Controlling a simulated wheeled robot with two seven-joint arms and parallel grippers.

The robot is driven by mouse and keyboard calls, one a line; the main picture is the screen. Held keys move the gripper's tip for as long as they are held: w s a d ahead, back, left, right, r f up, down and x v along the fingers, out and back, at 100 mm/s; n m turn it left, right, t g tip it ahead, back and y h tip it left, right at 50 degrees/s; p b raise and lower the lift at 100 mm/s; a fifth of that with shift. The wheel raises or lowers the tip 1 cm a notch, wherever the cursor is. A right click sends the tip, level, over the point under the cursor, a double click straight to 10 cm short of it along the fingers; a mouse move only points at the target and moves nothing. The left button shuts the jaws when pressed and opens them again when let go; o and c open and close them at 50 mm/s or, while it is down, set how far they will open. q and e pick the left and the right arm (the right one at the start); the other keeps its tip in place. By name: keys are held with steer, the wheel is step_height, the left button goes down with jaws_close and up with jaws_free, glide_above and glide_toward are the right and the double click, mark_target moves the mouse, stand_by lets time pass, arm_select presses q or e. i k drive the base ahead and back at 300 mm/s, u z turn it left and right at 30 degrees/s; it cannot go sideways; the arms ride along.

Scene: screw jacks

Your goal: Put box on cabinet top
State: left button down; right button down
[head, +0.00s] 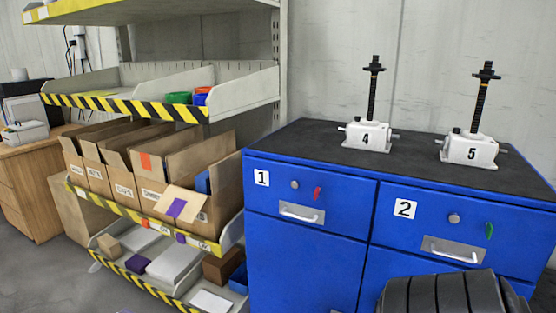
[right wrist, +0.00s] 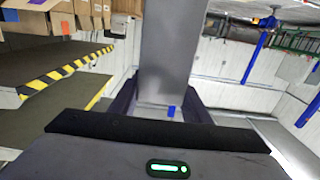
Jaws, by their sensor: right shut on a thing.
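The blue cabinet (head: 306,245) stands at the right in the head view. Its dark flat top (head: 420,170) carries two white screw jacks with black spindles, jack 4 (head: 367,137) and jack 5 (head: 468,149). In the right wrist view my right gripper (right wrist: 160,97) is shut on a plain grey, flat-sided thing (right wrist: 166,45). It extends away between the dark fingers; its full shape is hidden, and I cannot tell for sure that it is the box. My left gripper is in neither view.
A shelf rack with striped edges (head: 125,107) stands left of the cabinet and holds cardboard boxes (head: 205,165), a green bin (head: 179,98) and other items. The left and front parts of the cabinet top are clear. A dark ribbed shape fills the head view's bottom right.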

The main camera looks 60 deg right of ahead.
mark_target(295, 139)
steer(key=z, duration=1.3)
